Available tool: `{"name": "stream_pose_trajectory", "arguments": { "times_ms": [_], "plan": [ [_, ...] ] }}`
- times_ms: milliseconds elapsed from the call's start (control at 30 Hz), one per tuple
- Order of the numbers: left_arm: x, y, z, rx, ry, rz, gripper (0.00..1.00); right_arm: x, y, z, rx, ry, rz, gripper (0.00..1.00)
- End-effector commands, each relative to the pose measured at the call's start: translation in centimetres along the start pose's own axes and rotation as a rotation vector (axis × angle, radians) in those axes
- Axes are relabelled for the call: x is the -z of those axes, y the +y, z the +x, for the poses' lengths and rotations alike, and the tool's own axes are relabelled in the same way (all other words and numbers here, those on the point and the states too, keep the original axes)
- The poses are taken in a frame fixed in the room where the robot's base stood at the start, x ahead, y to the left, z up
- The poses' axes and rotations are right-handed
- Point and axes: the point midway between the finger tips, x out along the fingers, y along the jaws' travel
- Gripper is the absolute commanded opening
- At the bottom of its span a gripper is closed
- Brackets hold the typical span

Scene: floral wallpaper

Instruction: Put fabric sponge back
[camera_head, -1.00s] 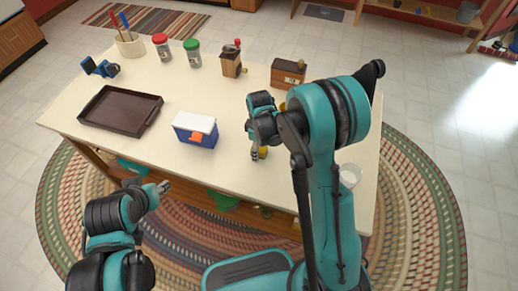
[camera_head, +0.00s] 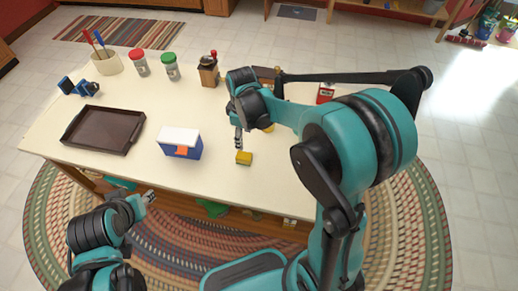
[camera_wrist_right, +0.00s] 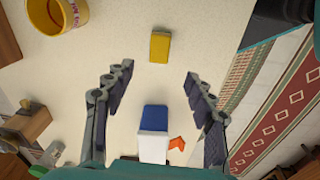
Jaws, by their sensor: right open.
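A small yellow sponge-like block (camera_head: 244,158) lies on the cream tabletop (camera_head: 215,190) near its front edge. In the right wrist view the yellow block (camera_wrist_right: 160,47) lies ahead of the fingertips, roughly centred between them. My right gripper (camera_head: 237,142) is above the table, just behind and above the block. In the right wrist view its two fingers (camera_wrist_right: 156,88) are spread with nothing held between them. My left gripper (camera_head: 149,196) is low in front of the table's front edge, apart from the block. Its finger gap is too small to make out.
A blue box with white lid (camera_head: 180,143) stands left of the block; a brown tray (camera_head: 104,130) is farther left. Jars (camera_head: 171,66), a utensil holder (camera_head: 106,63) and a grinder (camera_head: 209,72) line the back. A yellow-and-white container (camera_wrist_right: 53,14) shows in the right wrist view.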

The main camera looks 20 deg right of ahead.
Motion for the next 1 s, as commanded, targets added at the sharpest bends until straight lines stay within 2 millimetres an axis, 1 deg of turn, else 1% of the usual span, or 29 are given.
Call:
{"name": "stream_pose_trajectory", "arguments": {
  "times_ms": [33,200,300,400,533,700,833,1000],
  "plan": [
    [0.0,0.0,0.0,0.0,0.0,0.0,0.4,-0.8,-0.7,-1.4,-0.022,0.021,0.046,0.56],
    [0.0,0.0,0.0,0.0,0.0,0.0,0.4,-3.4,-2.7,-5.5,-0.103,0.116,0.241,0.56],
    [0.0,0.0,0.0,0.0,0.0,0.0,0.4,-5.0,-4.0,-7.3,-0.144,0.18,0.357,0.56],
    [0.0,0.0,0.0,0.0,0.0,0.0,0.4,-6.6,-5.5,-8.6,-0.179,0.249,0.468,0.56],
    [0.0,0.0,0.0,0.0,0.0,0.0,0.4,-8.6,-7.3,-9.6,-0.214,0.343,0.61,0.56],
    [0.0,0.0,0.0,0.0,0.0,0.0,0.4,-10.5,-9.1,-9.9,-0.239,0.449,0.757,0.56],
    [0.0,0.0,0.0,0.0,0.0,0.0,0.4,-11.3,-9.7,-9.8,-0.246,0.499,0.822,0.56],
    [0.0,0.0,0.0,0.0,0.0,0.0,0.4,-11.5,-9.9,-9.8,-0.247,0.52,0.848,0.56]
  ]
}}
